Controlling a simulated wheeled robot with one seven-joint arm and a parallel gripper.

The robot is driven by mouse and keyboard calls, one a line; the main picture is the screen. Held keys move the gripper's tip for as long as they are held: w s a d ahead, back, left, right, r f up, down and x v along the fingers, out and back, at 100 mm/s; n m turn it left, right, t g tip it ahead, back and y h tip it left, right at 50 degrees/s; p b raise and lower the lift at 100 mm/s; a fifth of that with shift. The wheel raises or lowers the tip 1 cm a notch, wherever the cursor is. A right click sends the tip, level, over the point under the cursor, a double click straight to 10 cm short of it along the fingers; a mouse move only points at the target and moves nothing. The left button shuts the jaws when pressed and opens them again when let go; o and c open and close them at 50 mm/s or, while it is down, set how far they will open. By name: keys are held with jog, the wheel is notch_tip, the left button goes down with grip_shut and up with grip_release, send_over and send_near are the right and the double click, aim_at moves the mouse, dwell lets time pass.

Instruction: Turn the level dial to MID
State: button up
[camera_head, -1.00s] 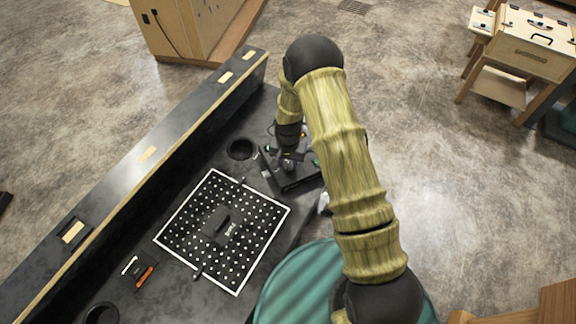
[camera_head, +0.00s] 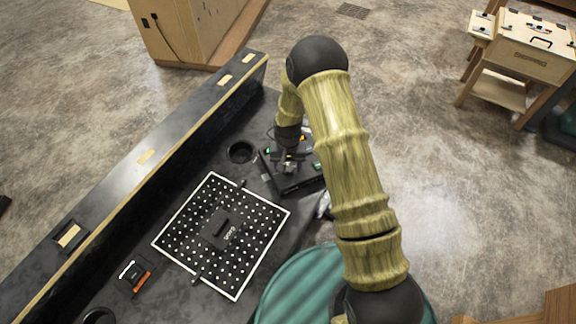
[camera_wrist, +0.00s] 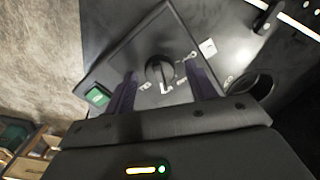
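The level dial (camera_wrist: 160,71) is a round black knob on a dark panel in the wrist view. Small white labels surround it, too blurred to read surely, and a white mark shows at its lower edge. My gripper (camera_wrist: 164,88) is open, with one dark finger on each side of the dial and a visible gap to it on both sides. In the head view the console (camera_head: 296,180) is a black box on the dark bench, and my gripper (camera_head: 288,163) is over it, hiding the dial.
A green lit button (camera_wrist: 97,96) sits left of the dial in the wrist view. A round black cup or hole (camera_head: 242,151) is beside the console. A white-edged dotted board (camera_head: 262,257) lies nearby on the bench. A long raised ledge (camera_head: 150,158) runs along the back.

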aim_at(288, 168)
dwell(0.3)
notch_tip(288, 168, up, 17)
jog(key=b, duration=0.3)
jog(key=shift+r, duration=0.2)
dwell(0.5)
jog(key=s+d+r+t, duration=0.1)
jog(key=s+d+r, duration=0.2)
jog(key=s, duration=0.6)
jog(key=s+d+r+t, duration=0.1)
jog(key=s+d+r, duration=0.2)
jog(key=s+d, duration=0.5)
jog(key=shift+s+r+n+t, duration=0.15)
jog(key=shift+s+n+t, duration=0.15)
jog(key=shift+s, duration=0.75)
jog(key=shift+s, duration=0.1)
